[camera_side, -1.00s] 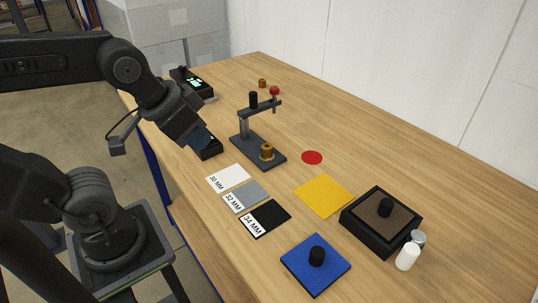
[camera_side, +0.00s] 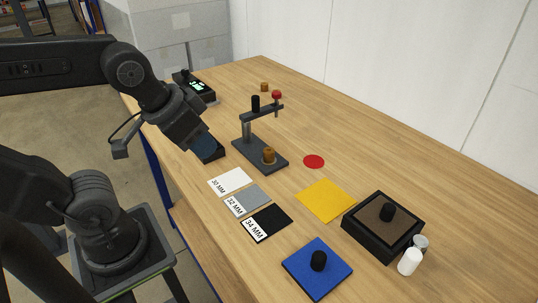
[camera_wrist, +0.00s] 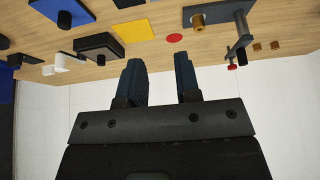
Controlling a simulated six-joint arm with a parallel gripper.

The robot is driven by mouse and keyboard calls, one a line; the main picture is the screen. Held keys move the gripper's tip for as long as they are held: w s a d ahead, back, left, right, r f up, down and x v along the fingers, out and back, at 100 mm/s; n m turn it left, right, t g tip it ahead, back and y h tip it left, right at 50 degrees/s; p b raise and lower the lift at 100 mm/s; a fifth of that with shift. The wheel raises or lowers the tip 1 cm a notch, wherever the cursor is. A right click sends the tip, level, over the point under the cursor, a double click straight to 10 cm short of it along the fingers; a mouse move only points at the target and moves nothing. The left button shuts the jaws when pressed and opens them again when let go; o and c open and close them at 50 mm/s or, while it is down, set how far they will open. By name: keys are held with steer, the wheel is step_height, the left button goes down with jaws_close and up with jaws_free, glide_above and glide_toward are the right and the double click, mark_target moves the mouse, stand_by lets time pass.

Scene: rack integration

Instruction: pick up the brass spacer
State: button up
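A brass spacer (camera_side: 269,156) sits on the base plate of the dark fixture (camera_side: 262,150); it also shows in the wrist view (camera_wrist: 198,23). Another small brass-coloured piece (camera_side: 264,87) stands at the back of the table. The wrist view shows two such pieces there, a left one (camera_wrist: 257,46) and a right one (camera_wrist: 275,45). I cannot tell which is meant. My gripper (camera_side: 209,152) is left of the fixture in the side view. In the wrist view my gripper (camera_wrist: 162,78) has its two dark fingers apart, with nothing between them.
The fixture has an overhanging arm with a red knob (camera_side: 276,94). White, grey and black labelled cards (camera_side: 248,200) lie in front of it. A red disc (camera_side: 314,161), yellow square (camera_side: 326,200), blue plate (camera_side: 317,280), black box (camera_side: 352,233) and white bottle (camera_side: 409,262) stand rightward.

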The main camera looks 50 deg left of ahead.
steer(key=o, duration=0.6)
steer(key=shift+c, duration=0.2)
steer(key=shift+w, duration=0.1)
steer(key=n+g+y, duration=0.2)
steer(key=n, duration=0.2)
glide_toward(268, 150)
steer(key=shift+t, duration=0.3)
steer(key=x, duration=1)
steer(key=shift+f, duration=0.3)
